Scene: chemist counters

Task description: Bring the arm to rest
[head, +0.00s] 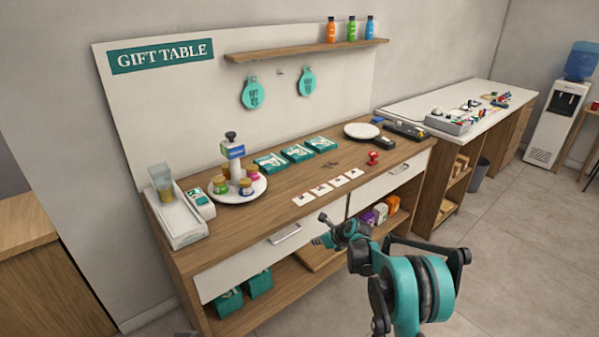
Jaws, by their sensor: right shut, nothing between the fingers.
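My right arm, teal and dark grey, comes in at the bottom right of the head view. Its gripper (323,229) is shut and empty. It points left, in front of the gift table's (232,236) drawer fronts. In the picture its tips lie just below the row of white cards (327,187). I cannot tell how far the tips are from the table front. My left gripper is not in view.
The tabletop holds a round stand with jars (238,188), teal packets (297,153), a red stamp (373,158) and a round white plate (361,131). A drawer handle (284,234) sticks out. Open floor (500,240) lies to the right.

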